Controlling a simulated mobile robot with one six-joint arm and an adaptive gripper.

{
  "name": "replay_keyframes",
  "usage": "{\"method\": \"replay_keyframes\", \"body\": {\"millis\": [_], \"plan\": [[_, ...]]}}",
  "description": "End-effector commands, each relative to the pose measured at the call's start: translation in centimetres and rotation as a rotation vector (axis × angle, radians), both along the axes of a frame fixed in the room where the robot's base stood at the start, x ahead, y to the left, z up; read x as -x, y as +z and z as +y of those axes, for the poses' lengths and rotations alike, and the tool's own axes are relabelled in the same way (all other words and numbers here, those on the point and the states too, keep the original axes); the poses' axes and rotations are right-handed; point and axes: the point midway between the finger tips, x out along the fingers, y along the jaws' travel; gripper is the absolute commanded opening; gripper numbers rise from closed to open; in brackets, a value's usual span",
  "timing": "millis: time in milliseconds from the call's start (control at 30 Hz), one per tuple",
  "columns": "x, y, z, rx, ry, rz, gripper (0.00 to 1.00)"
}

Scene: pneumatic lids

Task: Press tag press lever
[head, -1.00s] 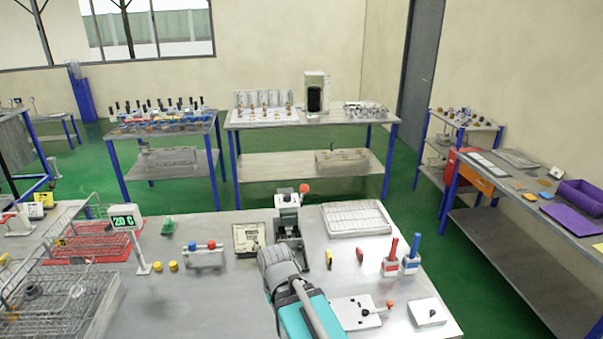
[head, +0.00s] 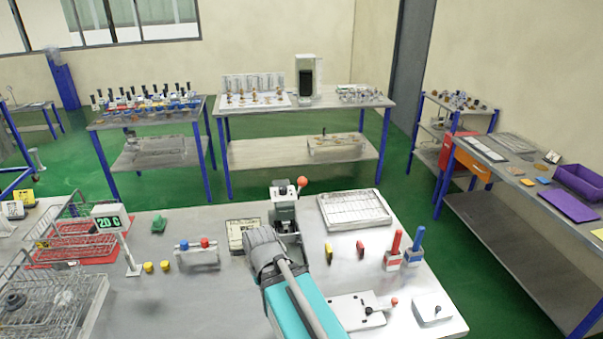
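A press with a grey-green body and pale top (head: 284,209) stands upright on the near bench. I take it to be the tag press. Its short lever ends in a red ball (head: 302,182) at the upper right and looks raised. My arm reaches in from the bottom, and its grey end with my gripper (head: 262,243) is just in front and left of the press base. The fingers are not clearly visible, so I cannot tell whether they are open or whether they touch the press.
A pale box (head: 243,235) stands left of the press, and a white tray (head: 353,209) lies to its right. Red- and blue-handled tools (head: 394,249) and a plate with a red knob (head: 357,311) are farther right. Wire baskets (head: 50,290) fill the left.

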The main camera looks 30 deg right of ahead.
Motion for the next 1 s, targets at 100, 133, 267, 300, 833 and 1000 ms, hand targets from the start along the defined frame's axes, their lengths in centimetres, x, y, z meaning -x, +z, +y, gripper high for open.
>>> {"method": "replay_keyframes", "body": {"millis": [100,133,267,300,833,1000], "plan": [[-0.1,0.1,0.0,0.000,0.000,-0.001,0.00],[-0.2,0.2,-0.1,0.000,0.000,-0.002,0.00],[-0.8,0.9,-0.4,-0.002,-0.002,-0.013,0.00],[-1.2,1.3,-0.5,-0.003,-0.003,-0.019,0.00],[-10.5,11.1,-6.1,-0.015,-0.024,-0.203,0.00],[-13.8,14.7,-9.1,-0.010,-0.035,-0.275,0.00]]}}
